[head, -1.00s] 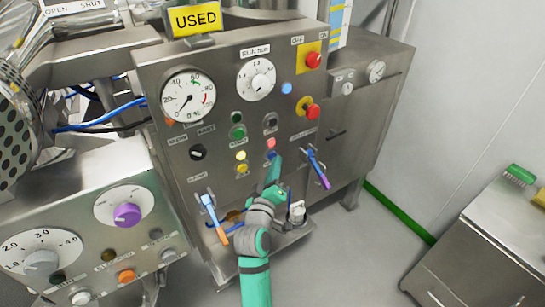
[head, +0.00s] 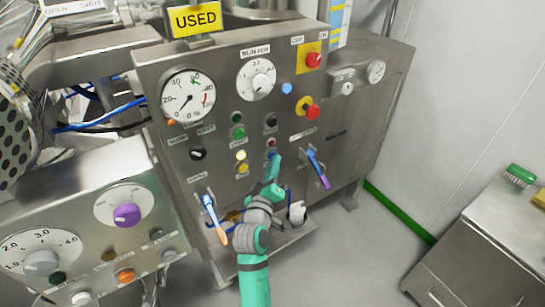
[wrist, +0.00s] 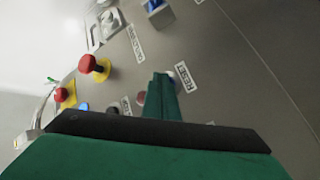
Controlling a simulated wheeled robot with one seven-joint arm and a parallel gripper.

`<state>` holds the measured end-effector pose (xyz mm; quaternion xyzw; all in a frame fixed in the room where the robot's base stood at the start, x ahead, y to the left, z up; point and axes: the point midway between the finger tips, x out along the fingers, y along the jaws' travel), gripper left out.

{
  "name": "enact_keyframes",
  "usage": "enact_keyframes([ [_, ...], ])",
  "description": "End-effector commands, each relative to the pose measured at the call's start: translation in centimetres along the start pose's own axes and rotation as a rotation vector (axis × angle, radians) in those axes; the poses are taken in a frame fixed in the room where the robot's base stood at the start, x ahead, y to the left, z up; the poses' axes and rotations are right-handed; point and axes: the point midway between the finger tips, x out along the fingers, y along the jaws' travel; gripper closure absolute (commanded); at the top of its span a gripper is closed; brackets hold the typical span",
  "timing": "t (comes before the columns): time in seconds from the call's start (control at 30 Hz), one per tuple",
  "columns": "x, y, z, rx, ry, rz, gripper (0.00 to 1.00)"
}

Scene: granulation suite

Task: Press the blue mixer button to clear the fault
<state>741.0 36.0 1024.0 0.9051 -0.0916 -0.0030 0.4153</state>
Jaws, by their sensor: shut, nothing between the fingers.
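The small blue button (head: 270,156) sits on the steel mixer panel (head: 225,105), below a dark red lamp (head: 271,142). In the wrist view a label reading RESET (wrist: 187,77) is beside it, and the button is mostly hidden behind my fingers. My green gripper (head: 276,156) is shut and empty, with its fingertips at the button. In the wrist view the tips of my gripper (wrist: 161,77) overlap the button; whether they touch or push it in I cannot tell.
A blue-and-purple lever handle (head: 317,168) stands out just right of my gripper. A blue-and-orange handle (head: 213,218) is at lower left. Red emergency knobs (head: 309,111) and a lit blue lamp (head: 287,88) are above. Free floor lies to the right.

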Motion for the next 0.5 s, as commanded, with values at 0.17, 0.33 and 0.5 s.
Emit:
enact_keyframes([
  [0.17,-0.2,0.1,0.1,0.0,0.001,0.0,1.0],
  [0.33,-0.8,0.6,0.5,0.0,0.001,0.001,1.0],
  [0.5,-1.2,0.8,0.8,0.0,0.001,0.0,1.0],
])
